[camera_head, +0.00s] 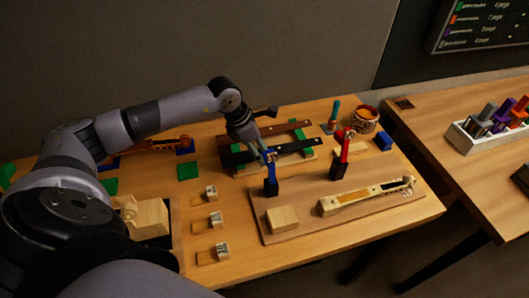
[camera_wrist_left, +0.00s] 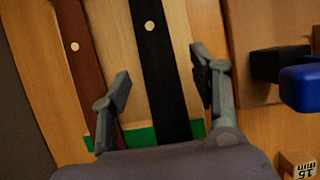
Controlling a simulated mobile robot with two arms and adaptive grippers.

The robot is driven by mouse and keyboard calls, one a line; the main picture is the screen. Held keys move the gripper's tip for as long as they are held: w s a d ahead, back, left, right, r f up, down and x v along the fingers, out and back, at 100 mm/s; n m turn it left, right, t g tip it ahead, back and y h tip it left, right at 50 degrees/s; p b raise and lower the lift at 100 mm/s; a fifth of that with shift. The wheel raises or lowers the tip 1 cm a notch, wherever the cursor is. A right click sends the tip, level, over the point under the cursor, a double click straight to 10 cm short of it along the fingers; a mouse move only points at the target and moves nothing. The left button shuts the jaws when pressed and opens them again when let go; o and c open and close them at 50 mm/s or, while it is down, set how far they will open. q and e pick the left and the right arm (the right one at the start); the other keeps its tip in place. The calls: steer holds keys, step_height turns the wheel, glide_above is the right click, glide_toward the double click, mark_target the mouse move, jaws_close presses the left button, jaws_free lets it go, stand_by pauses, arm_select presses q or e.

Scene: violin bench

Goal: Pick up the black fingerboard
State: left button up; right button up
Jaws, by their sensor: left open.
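The black fingerboard (camera_head: 296,148) is a long dark strip lying across a light wooden rack with green supports on the bench. In the left wrist view the black fingerboard (camera_wrist_left: 160,75) runs lengthwise between my fingers, with a pale dot on it. My left gripper (camera_head: 266,152) is over the near-left part of the strip, coming down from above. In the left wrist view my left gripper (camera_wrist_left: 161,80) is open, with one finger on each side of the strip and gaps showing. Part of the strip is hidden behind the gripper in the head view.
A brown fingerboard (camera_head: 285,129) lies parallel behind the black one. A blue clamp (camera_head: 271,187) and a red clamp (camera_head: 340,165) stand close in front, on a board with a violin neck (camera_head: 365,196). Small numbered blocks (camera_head: 215,220) sit front left.

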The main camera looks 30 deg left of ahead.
arm_select(q)
steer(key=shift+c, duration=0.2)
steer(key=c, duration=1.3)
